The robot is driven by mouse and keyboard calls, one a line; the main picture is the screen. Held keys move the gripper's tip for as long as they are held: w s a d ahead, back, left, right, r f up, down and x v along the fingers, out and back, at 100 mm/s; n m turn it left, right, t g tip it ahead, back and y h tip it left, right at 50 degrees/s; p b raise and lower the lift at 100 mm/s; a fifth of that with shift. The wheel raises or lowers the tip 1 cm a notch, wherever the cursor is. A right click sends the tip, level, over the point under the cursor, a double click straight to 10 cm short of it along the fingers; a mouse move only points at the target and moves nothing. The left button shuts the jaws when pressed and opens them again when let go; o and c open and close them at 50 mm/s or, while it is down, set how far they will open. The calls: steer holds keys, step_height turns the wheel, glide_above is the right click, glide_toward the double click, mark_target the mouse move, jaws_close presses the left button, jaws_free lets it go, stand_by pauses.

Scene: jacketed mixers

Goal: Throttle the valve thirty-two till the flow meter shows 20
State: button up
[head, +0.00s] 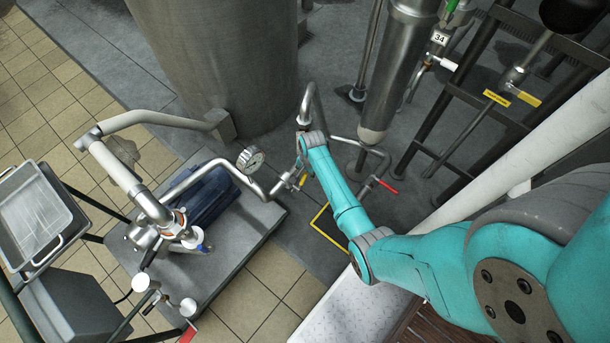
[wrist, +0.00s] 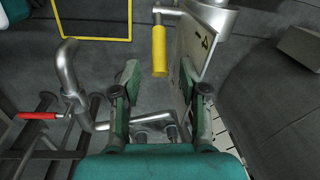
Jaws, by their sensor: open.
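A short yellow valve handle (wrist: 159,50) hangs from a metal pipe fitting in the wrist view. It also shows in the head view (head: 302,181) on the pipe beside my arm. My gripper (wrist: 160,88) is open, its two fingers apart with the yellow handle just beyond and between them. No contact shows. A metal plate (wrist: 203,42) with partly hidden markings stands right of the handle; I cannot read a thirty-two on it. A round dial gauge (head: 250,159) sits on the pipe left of my arm; its reading is too small to tell.
A red handle (head: 388,186) is on the pipe right of my arm; it shows in the wrist view too (wrist: 40,116). A tag marked 34 (head: 440,38) hangs at upper right. A large steel tank (head: 220,65) stands behind. A pump platform (head: 245,240) lies left.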

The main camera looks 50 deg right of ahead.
mark_target(302, 182)
steer(key=shift+w+a+f, duration=0.1)
steer(key=shift+w+f, duration=0.05)
steer(key=shift+f, duration=1.4)
jaws_close()
